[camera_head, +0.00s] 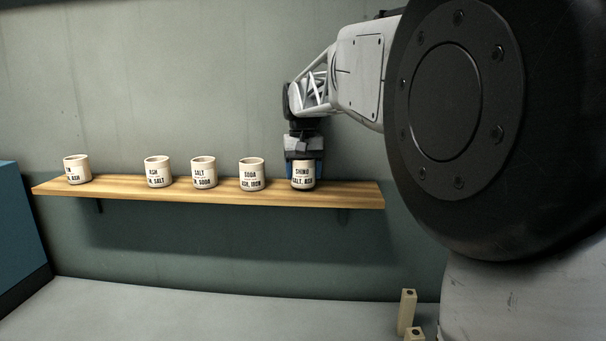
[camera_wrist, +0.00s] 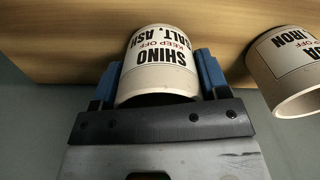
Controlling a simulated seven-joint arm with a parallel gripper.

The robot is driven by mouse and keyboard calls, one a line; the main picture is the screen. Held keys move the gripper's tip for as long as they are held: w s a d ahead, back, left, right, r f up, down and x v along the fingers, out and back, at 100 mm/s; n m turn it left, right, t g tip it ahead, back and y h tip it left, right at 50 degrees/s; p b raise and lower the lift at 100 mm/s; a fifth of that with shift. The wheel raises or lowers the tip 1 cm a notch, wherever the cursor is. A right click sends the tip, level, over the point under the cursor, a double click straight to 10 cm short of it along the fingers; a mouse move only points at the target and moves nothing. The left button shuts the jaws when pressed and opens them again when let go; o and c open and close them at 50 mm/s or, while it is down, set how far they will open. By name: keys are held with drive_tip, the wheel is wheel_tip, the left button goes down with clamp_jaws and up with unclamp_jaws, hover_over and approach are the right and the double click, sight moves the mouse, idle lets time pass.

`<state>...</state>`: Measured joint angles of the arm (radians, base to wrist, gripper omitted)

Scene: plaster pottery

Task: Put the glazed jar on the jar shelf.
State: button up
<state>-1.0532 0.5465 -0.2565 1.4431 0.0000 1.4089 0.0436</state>
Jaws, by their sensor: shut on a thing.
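The jar labelled SHINO (camera_head: 303,176) is cream with black lettering and stands at the right part of the wooden shelf (camera_head: 120,188). My gripper (camera_head: 304,164) comes down from above and is shut on this jar. In the wrist view the SHINO jar (camera_wrist: 158,68) sits between the two blue fingers (camera_wrist: 159,80); its label also reads "KEEP OFF" and "SALT, ASH". The jar's base appears at or very near the shelf surface; I cannot tell whether it touches. The jar's inside is mostly hidden.
Several similar jars stand to the left: SODA (camera_head: 252,174), SALT (camera_head: 204,172), ASH (camera_head: 158,171) and one at the far left (camera_head: 77,169). A wider gap lies between the two leftmost jars. The shelf is clear right of SHINO. Pale posts (camera_head: 406,312) stand below.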

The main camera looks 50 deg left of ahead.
drive_tip(key=shift+f, duration=0.35)
drive_tip(key=shift+f, duration=0.1)
drive_tip(key=o, duration=1)
wheel_tip(320, 180, up, 12)
drive_tip(key=shift+r, duration=0.1)
idle(0.3)
idle(0.9)
